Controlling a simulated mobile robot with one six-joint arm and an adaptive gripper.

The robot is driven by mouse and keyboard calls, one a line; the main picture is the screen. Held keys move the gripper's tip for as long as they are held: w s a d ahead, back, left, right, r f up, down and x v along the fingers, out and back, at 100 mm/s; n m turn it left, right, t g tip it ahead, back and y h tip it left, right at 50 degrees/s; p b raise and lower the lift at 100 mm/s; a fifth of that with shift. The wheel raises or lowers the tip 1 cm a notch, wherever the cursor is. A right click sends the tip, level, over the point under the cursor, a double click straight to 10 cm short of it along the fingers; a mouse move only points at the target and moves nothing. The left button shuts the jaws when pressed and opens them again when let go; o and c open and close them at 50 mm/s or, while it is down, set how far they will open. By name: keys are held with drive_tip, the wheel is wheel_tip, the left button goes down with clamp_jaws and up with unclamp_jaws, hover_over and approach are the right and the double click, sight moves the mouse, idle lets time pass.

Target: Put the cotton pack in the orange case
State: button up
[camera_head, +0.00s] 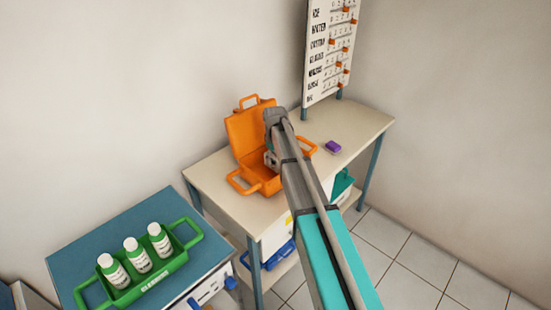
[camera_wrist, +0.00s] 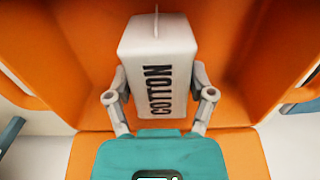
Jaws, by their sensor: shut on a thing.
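The white cotton pack (camera_wrist: 160,58), with "COTTON" printed in black, is held between the two fingers of my gripper (camera_wrist: 160,100) in the wrist view. The orange case (camera_head: 248,132) stands open on the table with its lid up against the wall side. In the head view my gripper (camera_head: 270,160) is over the case, and my arm hides much of it. In the wrist view the orange case (camera_wrist: 240,150) surrounds the pack. I cannot tell whether the pack touches the case floor. The pack is not clearly visible in the head view.
The case stands on a beige table (camera_head: 355,125). A purple block (camera_head: 332,147) lies to its right, below an upright board (camera_head: 331,48). A green carrier (camera_head: 160,280) with white bottles stands on a blue-topped cabinet (camera_head: 120,225) at left. The table's right end is clear.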

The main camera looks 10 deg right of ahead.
drive_tip(key=shift+f, duration=0.3)
drive_tip(key=o, duration=1.1)
drive_tip(key=shift+r, duration=0.25)
wheel_tip(320, 180, up, 13)
drive_tip(key=p, duration=1.2)
drive_tip(key=shift+f+p, duration=0.1)
drive_tip(key=shift+p, duration=0.3)
drive_tip(key=s+m, duration=0.2)
drive_tip(key=s, duration=0.8)
drive_tip(key=s+d+m, duration=0.1)
drive_tip(key=s+m, duration=0.1)
drive_tip(key=s, duration=0.8)
drive_tip(key=s+m, duration=0.2)
drive_tip(key=s, duration=0.8)
drive_tip(key=shift+s+d+m, duration=0.1)
drive_tip(key=shift+d+m, duration=0.2)
drive_tip(key=shift+d, duration=0.05)
